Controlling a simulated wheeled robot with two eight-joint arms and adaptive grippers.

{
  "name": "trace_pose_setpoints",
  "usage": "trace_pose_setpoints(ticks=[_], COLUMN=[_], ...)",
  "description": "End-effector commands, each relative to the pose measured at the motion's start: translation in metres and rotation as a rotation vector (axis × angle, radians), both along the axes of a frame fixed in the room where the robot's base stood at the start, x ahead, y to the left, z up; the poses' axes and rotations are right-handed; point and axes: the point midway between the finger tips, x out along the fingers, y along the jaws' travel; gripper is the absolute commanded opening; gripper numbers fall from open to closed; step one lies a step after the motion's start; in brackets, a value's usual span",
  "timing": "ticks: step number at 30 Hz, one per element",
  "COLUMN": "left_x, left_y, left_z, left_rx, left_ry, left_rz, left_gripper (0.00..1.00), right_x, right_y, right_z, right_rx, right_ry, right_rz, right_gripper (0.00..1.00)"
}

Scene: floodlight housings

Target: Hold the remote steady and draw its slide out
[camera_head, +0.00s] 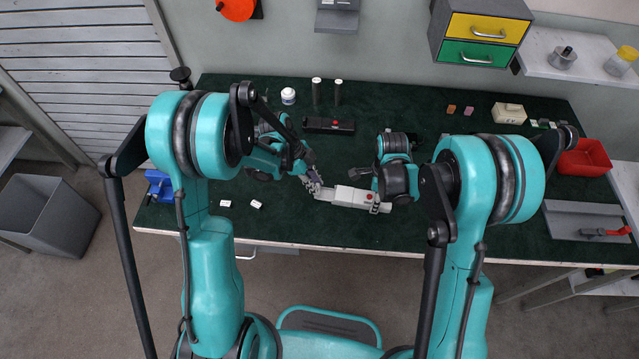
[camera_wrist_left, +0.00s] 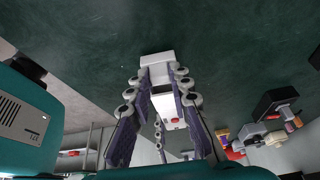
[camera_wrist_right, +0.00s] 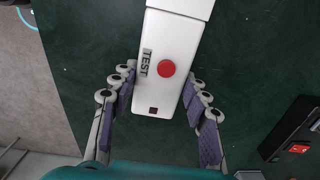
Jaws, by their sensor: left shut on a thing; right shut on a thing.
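The remote (camera_head: 350,197) is a long white box near the table's front edge. The right wrist view shows its body (camera_wrist_right: 168,65) with a red button, a TEST label and a small dark window. A seam crosses it near the top, with a white end part (camera_wrist_right: 185,4) beyond, likely the slide. My left gripper (camera_head: 316,189) is shut on the remote's left end; its fingers flank white parts in the left wrist view (camera_wrist_left: 160,80). My right gripper (camera_head: 381,202) is shut on the right part of the body. I cannot tell how far the slide is out.
Two dark cylinders (camera_head: 316,93) and a white jar (camera_head: 288,96) stand farther back. Small white pieces (camera_head: 256,204) lie left. A red bin (camera_head: 585,158) and grey tray (camera_head: 580,221) are right.

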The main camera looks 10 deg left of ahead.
Motion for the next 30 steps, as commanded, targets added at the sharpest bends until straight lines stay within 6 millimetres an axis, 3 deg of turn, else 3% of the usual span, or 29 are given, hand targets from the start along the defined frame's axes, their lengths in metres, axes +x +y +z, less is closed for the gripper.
trace_pose_setpoints(ticks=[1, 2, 4, 17, 30], left_x=[0.0, 0.0, 0.0, 0.0, 0.0], left_y=[0.0, 0.0, 0.0, 0.003, 0.037], left_z=[0.0, 0.0, 0.0, 0.009, 0.09], left_rx=[0.0, 0.0, 0.0, 0.0, 0.0], left_ry=[0.0, 0.0, 0.0, 0.0, 0.0], left_rz=[0.0, 0.0, 0.0, 0.001, 0.001], left_gripper=[0.0, 0.22, 0.41, 0.41, 0.41], right_x=[0.0, 0.0, 0.0, 0.0, 0.0], right_y=[-0.001, -0.001, -0.001, 0.0, 0.0], right_z=[0.0, 0.0, 0.0, 0.0, 0.0], right_rx=[-0.001, -0.001, -0.001, -0.001, -0.001], right_ry=[0.0, 0.0, 0.001, 0.001, 0.001], right_rz=[0.0, 0.0, 0.0, 0.0, 0.0], right_gripper=[0.13, 0.13, 0.13, 0.13, 0.13])
